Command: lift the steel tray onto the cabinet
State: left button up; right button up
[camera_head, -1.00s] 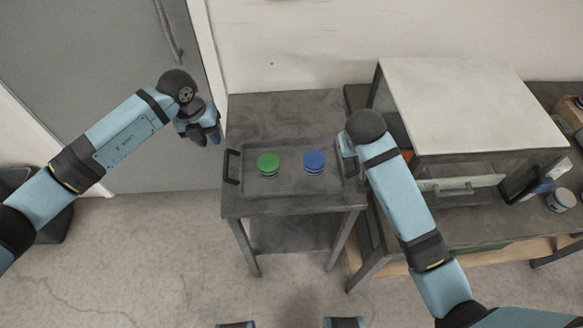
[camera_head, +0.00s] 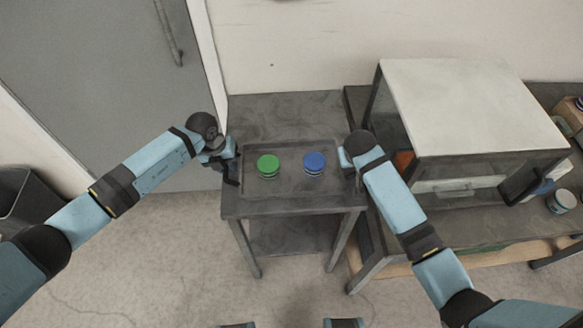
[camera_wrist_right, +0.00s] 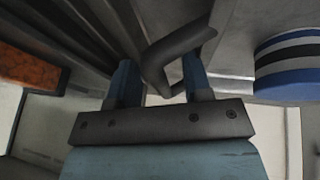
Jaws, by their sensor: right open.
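The steel tray (camera_head: 292,150) lies flat on a dark metal table. A green-lidded jar (camera_head: 268,164) and a blue-lidded jar (camera_head: 314,161) stand on it. My left gripper (camera_head: 231,168) is at the tray's left handle, which it partly hides; whether its jaws are closed is too small to tell. My right gripper (camera_head: 348,164) is at the right handle, mostly hidden by its own wrist in the head view. In the right wrist view, the dark bar of the right handle (camera_wrist_right: 178,48) passes between the open fingers (camera_wrist_right: 160,82). The cabinet (camera_head: 470,100) has a pale, bare top.
The cabinet stands right of the table (camera_head: 285,110) on a dark workbench (camera_head: 480,225). The striped jar side (camera_wrist_right: 290,62) is close to the right gripper in its wrist view. A small jar (camera_head: 561,201) is on the bench. A grey door (camera_head: 100,70) is at left.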

pick_arm(q)
jog(key=shift+d+f, duration=0.15)
jog(key=shift+f, duration=0.7)
pick_arm(e)
jog(key=shift+x, duration=0.9)
pick_arm(q)
grip_shut()
pick_arm(e)
jog(key=c, duration=0.6)
grip_shut()
pick_arm(q)
jog(key=shift+r, duration=0.1)
pick_arm(e)
jog(key=shift+r, duration=0.1)
